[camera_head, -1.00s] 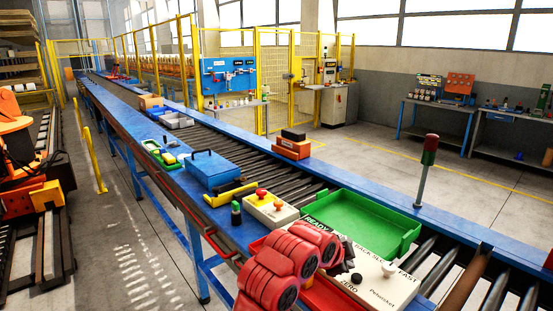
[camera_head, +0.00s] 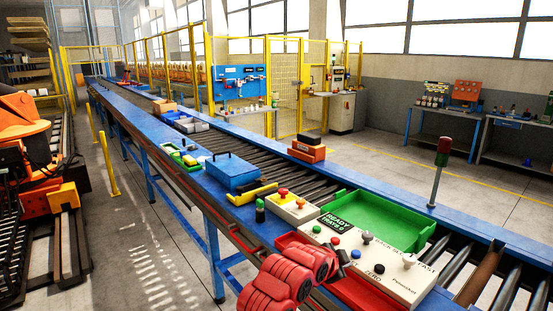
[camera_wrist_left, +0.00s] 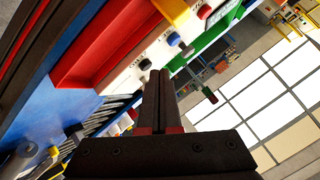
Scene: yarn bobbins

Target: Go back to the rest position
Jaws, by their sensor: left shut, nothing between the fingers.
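My left arm is red and comes in at the bottom of the head view. Its dark left gripper (camera_head: 346,258) is partly hidden behind the red wrist, close to the white control panel (camera_head: 415,292). In the left wrist view the two dark fingers of my left gripper (camera_wrist_left: 158,74) are together, with nothing between them. They point past the panel and the red tray (camera_wrist_left: 100,45). My right gripper is in neither view.
A blue roller conveyor (camera_head: 215,140) runs into the distance. On it are a green tray (camera_head: 375,220), a blue box (camera_head: 232,172), a button box (camera_head: 292,207) and orange blocks (camera_head: 307,152). A signal post (camera_head: 438,175) stands at the right.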

